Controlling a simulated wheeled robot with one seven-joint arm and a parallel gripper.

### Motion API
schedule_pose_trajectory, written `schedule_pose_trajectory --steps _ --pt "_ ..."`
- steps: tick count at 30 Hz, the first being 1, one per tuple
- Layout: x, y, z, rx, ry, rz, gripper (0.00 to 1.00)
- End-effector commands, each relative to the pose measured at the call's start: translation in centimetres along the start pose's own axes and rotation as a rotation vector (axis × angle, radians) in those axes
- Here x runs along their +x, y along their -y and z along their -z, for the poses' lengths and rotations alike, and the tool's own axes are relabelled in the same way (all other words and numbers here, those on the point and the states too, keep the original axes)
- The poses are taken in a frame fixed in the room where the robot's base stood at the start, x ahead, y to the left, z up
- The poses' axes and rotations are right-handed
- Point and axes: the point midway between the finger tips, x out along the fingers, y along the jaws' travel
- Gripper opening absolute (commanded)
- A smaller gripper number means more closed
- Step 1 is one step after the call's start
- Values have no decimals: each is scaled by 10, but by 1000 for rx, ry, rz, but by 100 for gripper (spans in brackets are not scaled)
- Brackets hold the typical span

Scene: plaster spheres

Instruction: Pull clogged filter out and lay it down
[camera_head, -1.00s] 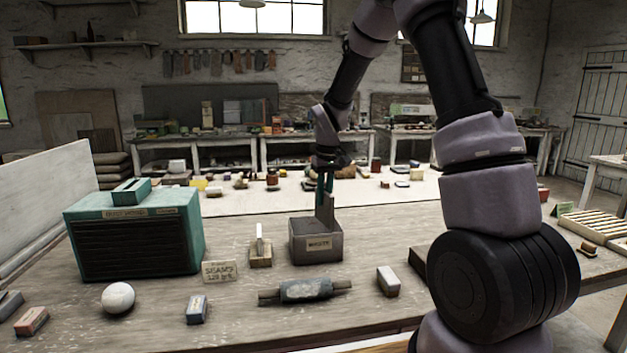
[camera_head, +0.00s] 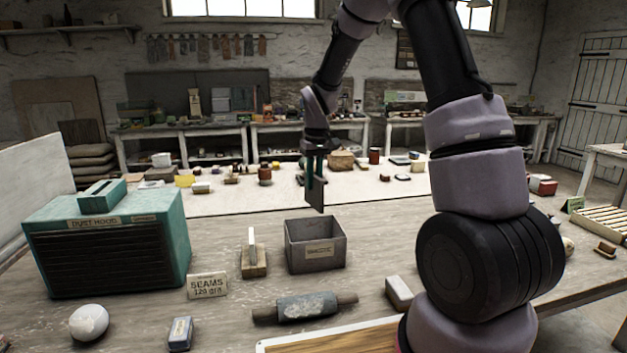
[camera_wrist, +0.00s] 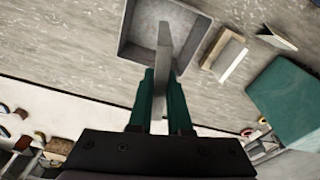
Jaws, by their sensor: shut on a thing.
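My gripper (camera_head: 314,178) is shut on a thin grey plate (camera_head: 319,200), held upright above and slightly behind the back edge of a grey open box (camera_head: 315,258). The wrist view shows the plate (camera_wrist: 164,48) between my two teal fingers (camera_wrist: 160,98), clear of the box (camera_wrist: 130,48), whose inside looks empty. I cannot tell from its look whether this plate is the clogged filter. A teal dust hood (camera_head: 105,250) with dark slats stands at left. A raised teal block (camera_head: 102,195) sits on its top.
A wooden block with an upright pale piece (camera_head: 253,260) stands just left of the box. A sign (camera_head: 207,286), a roller-like thing (camera_head: 306,306), a white ball (camera_head: 89,322) and small blocks lie in front. Bare tabletop shows right of the box.

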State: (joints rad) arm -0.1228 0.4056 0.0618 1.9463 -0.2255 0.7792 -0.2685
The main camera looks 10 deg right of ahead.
Motion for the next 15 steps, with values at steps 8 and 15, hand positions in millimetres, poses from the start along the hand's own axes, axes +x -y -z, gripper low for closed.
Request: schedule_pose_trajectory --steps 8,15 --pt "18 0 -3 0 2 0 0" --pt "42 0 -6 0 3 1 0"
